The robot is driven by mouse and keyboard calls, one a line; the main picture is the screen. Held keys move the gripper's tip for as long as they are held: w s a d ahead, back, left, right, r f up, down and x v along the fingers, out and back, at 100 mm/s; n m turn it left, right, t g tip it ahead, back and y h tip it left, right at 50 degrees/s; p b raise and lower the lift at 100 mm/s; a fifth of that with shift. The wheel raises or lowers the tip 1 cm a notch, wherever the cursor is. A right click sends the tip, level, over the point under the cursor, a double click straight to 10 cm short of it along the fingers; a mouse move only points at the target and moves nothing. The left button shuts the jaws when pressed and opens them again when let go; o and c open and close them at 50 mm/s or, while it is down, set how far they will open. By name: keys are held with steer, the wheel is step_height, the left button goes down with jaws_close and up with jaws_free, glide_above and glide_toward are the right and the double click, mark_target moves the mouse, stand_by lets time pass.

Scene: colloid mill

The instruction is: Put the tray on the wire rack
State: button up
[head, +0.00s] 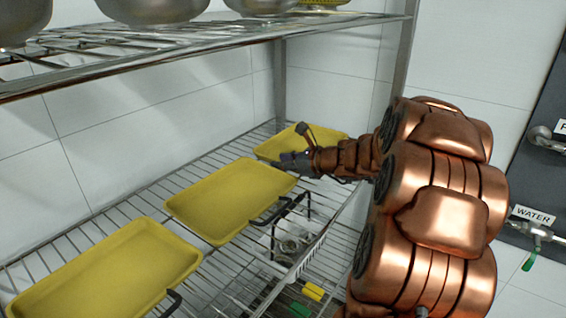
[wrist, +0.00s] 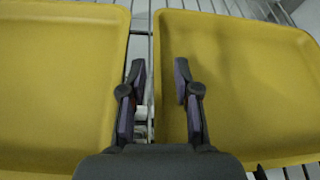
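Three yellow trays lie in a row on a shelf of the wire rack (head: 130,207): a near tray (head: 105,275), a middle tray (head: 225,198) and a far tray (head: 290,142) partly behind my arm. My gripper (head: 290,160) is at the far right corner of the middle tray, beside the far tray. In the wrist view, my open gripper (wrist: 160,75) has its fingers apart, with one tray on the left (wrist: 55,85) and another on the right (wrist: 245,85). The right tray's near rim lies between the fingers in the picture. Contact cannot be told.
An upper shelf (head: 200,42) with metal bowls (head: 150,8) overhangs the trays. Dark handles (head: 285,207) stand at the right side of the trays. A lower level holds a white wire basket (head: 300,262) and yellow and green items (head: 312,291). A rack post (head: 280,80) stands behind.

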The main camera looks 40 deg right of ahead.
steer(key=b+v, duration=0.1)
steer(key=v, duration=1.1)
steer(key=shift+d+r, duration=0.1)
steer(key=shift+d, duration=0.05)
